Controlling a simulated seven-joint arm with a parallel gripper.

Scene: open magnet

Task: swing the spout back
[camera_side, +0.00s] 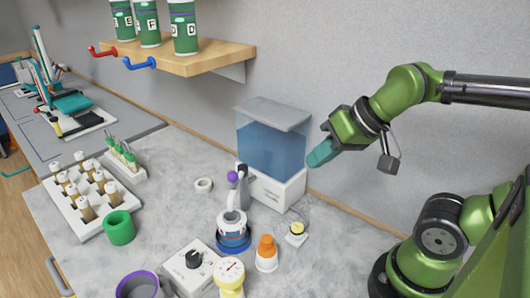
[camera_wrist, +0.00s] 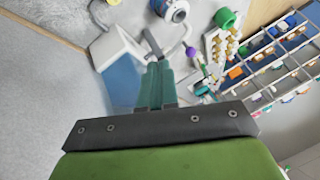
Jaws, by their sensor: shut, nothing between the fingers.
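A clear-walled tank (camera_side: 272,145) with blue liquid and a grey lid stands on a white base (camera_side: 275,188) near the wall. At its left front is a grey upright part (camera_side: 243,188), which may be the spout, with a purple knob (camera_side: 232,176) beside it. In the wrist view a grey bar (camera_wrist: 152,43) juts near the fingertips, and the purple knob (camera_wrist: 190,52) is right of it. My gripper (camera_side: 318,154) is shut and empty, in the air right of the tank; its teal fingers (camera_wrist: 156,68) point toward the tank's front in the wrist view.
A white and blue vessel (camera_side: 232,229) stands in front of the grey part. An orange-capped bottle (camera_side: 266,254), a dial box (camera_side: 192,264) and a yellow gauge (camera_side: 230,277) are nearby. A shelf (camera_side: 190,57) hangs above left.

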